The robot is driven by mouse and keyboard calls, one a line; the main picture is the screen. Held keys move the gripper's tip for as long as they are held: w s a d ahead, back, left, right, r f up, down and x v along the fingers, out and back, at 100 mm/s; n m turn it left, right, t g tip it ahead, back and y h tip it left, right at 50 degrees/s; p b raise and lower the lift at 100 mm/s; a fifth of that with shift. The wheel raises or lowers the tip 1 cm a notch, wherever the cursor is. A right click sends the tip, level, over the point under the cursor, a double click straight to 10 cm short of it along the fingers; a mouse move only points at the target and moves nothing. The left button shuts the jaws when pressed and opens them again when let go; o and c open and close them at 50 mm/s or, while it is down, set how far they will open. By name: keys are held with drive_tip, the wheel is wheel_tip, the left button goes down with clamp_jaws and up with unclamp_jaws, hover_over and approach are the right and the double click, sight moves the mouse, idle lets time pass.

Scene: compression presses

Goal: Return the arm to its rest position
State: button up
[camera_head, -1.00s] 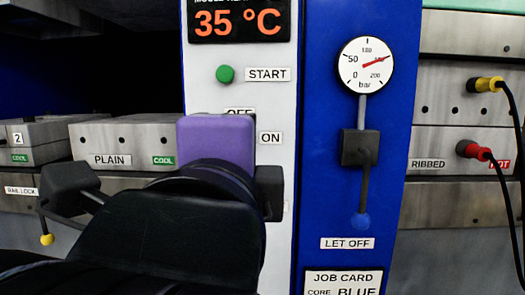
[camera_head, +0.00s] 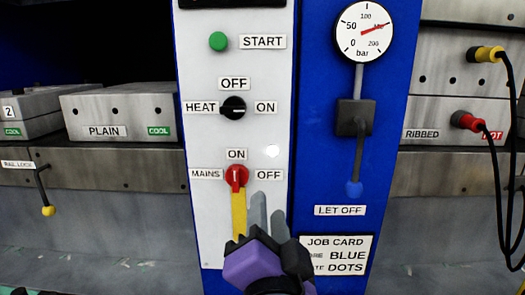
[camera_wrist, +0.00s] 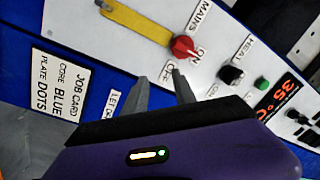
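My gripper (camera_head: 267,205), with a purple body and grey fingers, is low in the head view, in front of the lower white control panel (camera_head: 210,225). In the wrist view my gripper (camera_wrist: 160,76) has its two fingers apart with nothing between them. The red mains knob (camera_head: 236,176) is just above the fingers in the head view, with its white mark upward toward ON; it also shows in the wrist view (camera_wrist: 184,47). A yellow strip (camera_head: 239,213) hangs below the knob. My gripper looks clear of the knob, though depth is hard to tell.
Above are the black heat knob (camera_head: 233,107) and green start button (camera_head: 218,41). Dark cables (camera_head: 505,190) hang at far right. The PLAIN block (camera_head: 120,105) is left.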

drive_tip(key=s+d+f+n+g+y+p, duration=0.1)
drive_tip(key=s+d+f+n, duration=0.35)
drive_tip(key=f, duration=0.55)
drive_tip(key=s+d+f+n+g+y+p, duration=0.1)
drive_tip(key=s+d+f+n, duration=0.4)
drive_tip(key=f, duration=0.6)
drive_tip(key=s+d+f+g+h+p, duration=0.1)
drive_tip(key=s+d, duration=0.3)
drive_tip(key=s, duration=0.8)
drive_tip(key=s+d+f+g+h+p, duration=0.1)
drive_tip(key=s+d, duration=0.4)
drive_tip(key=s, duration=0.8)
drive_tip(key=shift+s+d+f, duration=0.3)
drive_tip(key=shift+f, duration=0.15)
